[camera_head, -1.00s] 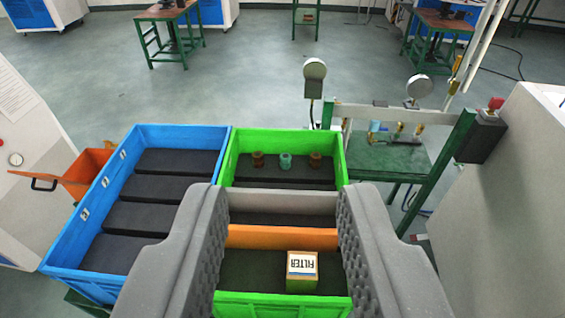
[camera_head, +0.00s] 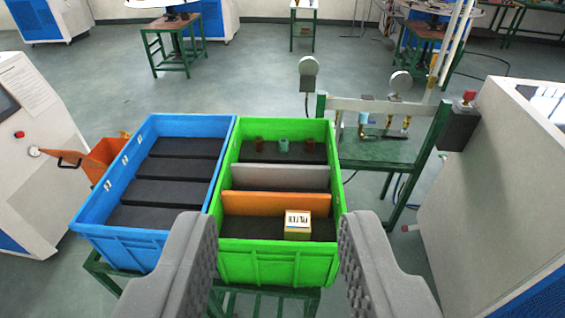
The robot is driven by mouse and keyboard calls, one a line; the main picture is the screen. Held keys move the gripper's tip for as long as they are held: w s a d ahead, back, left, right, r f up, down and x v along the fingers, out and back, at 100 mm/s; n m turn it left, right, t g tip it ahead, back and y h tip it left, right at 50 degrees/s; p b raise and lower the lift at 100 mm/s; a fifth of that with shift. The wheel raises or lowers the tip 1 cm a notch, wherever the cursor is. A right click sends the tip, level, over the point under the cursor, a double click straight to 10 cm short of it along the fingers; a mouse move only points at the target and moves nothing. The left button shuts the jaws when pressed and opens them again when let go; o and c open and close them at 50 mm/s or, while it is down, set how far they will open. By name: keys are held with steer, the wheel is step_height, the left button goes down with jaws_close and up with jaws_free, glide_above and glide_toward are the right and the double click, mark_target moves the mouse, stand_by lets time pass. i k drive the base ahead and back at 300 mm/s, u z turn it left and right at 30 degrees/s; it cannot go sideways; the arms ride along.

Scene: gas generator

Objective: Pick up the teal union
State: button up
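The teal union (camera_head: 283,146) stands in the far compartment of the green crate (camera_head: 258,262), between two brown unions, the left one (camera_head: 259,144) and the right one (camera_head: 309,145). My gripper (camera_head: 279,225) is open and empty. Its two grey padded fingers show at the bottom of the view, one on each side of the green crate's near end. The teal union lies beyond the fingertips, roughly in line with the gap between them, and nothing hides it.
A grey divider (camera_head: 280,177) and an orange divider (camera_head: 275,203) cross the green crate. A filter box (camera_head: 297,226) sits in the near compartment. A blue crate (camera_head: 126,246) adjoins on the left. A green pipe stand with gauges (camera_head: 378,150) is at the right, beside a white cabinet (camera_head: 485,200).

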mark_target(284, 142)
steer(key=z, duration=0.05)
steer(key=k, duration=0.65)
steer(key=u, duration=0.45)
steer(key=i, duration=1.15)
steer(key=z, duration=0.3)
steer(key=i, duration=1.15)
steer(key=z, duration=0.85)
